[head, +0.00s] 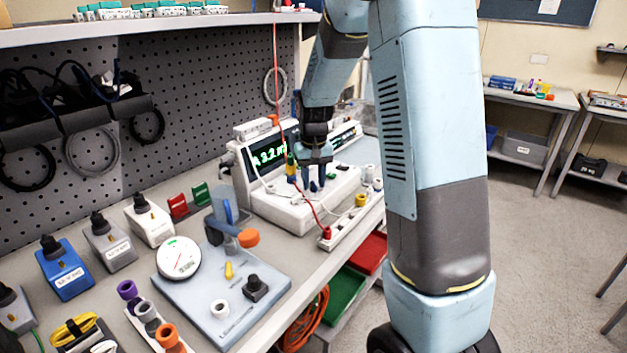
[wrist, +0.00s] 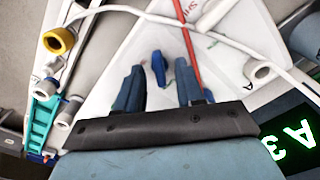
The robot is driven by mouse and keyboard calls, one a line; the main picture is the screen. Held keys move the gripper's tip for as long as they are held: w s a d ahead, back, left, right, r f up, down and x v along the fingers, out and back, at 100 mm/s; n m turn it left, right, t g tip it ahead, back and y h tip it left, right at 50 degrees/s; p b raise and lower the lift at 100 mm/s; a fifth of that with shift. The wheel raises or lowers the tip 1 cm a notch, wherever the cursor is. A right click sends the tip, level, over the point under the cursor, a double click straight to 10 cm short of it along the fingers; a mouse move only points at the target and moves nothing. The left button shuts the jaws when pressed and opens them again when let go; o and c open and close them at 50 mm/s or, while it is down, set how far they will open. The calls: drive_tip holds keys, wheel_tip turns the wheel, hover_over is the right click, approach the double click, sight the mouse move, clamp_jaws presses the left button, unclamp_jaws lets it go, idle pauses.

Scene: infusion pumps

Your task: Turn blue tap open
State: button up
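The blue tap (wrist: 158,68) is a small blue lever on the white top of the pump unit, seen in the wrist view between my two fingers. My gripper (wrist: 158,85) points down at it with dark blue fingers apart. A gap shows on each side of the tap, so it does not look gripped. In the head view my gripper (head: 314,180) is low over the white pump unit (head: 290,212), in front of its green-lit display (head: 271,155). The tap is hard to separate from my fingers there.
A red line (wrist: 190,45) runs close beside my right finger in the wrist view, and a white tube (wrist: 140,12) crosses above. A grey panel (head: 200,285) with a gauge, a blue lever and an orange knob (head: 248,238) lies left of the pump.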

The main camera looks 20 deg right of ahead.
sight(314, 183)
drive_tip(key=shift+r, duration=0.1)
wheel_tip(314, 183, up, 14)
drive_tip(key=shift+f, duration=0.25)
idle(0.4)
idle(0.3)
drive_tip(key=s+r+t, duration=0.2)
drive_tip(key=s, duration=1.2)
drive_tip(key=s+r+t, duration=0.3)
drive_tip(key=s, duration=1.2)
drive_tip(key=shift+n+t, duration=0.3)
